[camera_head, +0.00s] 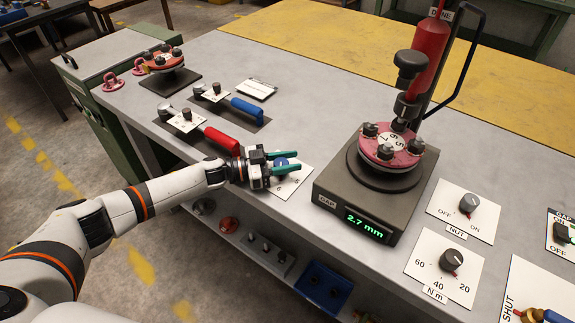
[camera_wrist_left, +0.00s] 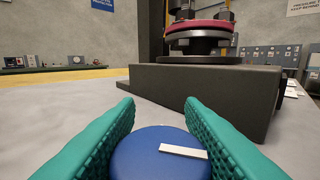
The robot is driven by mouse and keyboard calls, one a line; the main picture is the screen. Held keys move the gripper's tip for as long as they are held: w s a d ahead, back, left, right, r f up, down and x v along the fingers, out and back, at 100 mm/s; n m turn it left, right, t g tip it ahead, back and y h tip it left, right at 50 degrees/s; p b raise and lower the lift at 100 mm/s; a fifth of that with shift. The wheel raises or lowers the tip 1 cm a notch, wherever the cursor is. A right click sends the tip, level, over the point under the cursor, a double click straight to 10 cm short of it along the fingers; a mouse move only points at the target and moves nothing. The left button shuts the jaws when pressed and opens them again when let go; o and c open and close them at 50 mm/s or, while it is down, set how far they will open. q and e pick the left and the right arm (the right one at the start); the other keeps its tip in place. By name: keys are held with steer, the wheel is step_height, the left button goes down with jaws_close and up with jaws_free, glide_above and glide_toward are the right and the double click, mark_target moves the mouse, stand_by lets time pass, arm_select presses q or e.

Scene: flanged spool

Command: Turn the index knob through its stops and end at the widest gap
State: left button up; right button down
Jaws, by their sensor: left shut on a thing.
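The index knob (camera_wrist_left: 150,158) is blue and round with a white pointer bar, which lies nearly crosswise and to the right in the left wrist view. It sits on a white card (camera_head: 291,187) in the head view, whose numbers are partly hidden and too small to read. My left gripper (camera_head: 290,162) is shut on the knob, with a green finger on each side. The gap display (camera_head: 364,225) on the dark stand reads 2.7 mm. A red flanged spool (camera_head: 390,150) with bolts is on the stand (camera_head: 335,190). My right gripper is not in view.
The nut knob (camera_head: 469,203) and the N m knob (camera_head: 452,260) are right of the stand. Red (camera_head: 222,140) and blue (camera_head: 247,109) handled tools lie behind my left gripper. The dark stand is close beyond the knob. A second flanged part (camera_head: 163,60) stands at the back left.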

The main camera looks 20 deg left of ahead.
arm_select(q)
steer(key=shift+m+g+h, duration=0.3)
steer(key=shift+g, duration=0.1)
steer(key=shift+r, duration=0.1)
steer(key=o, duration=1)
steer(key=b+v, duration=0.2)
steer(key=v, duration=0.9)
steer(key=shift+s, duration=0.1)
steer(key=shift+s+a, duration=0.15)
steer(key=shift+a, duration=0.25)
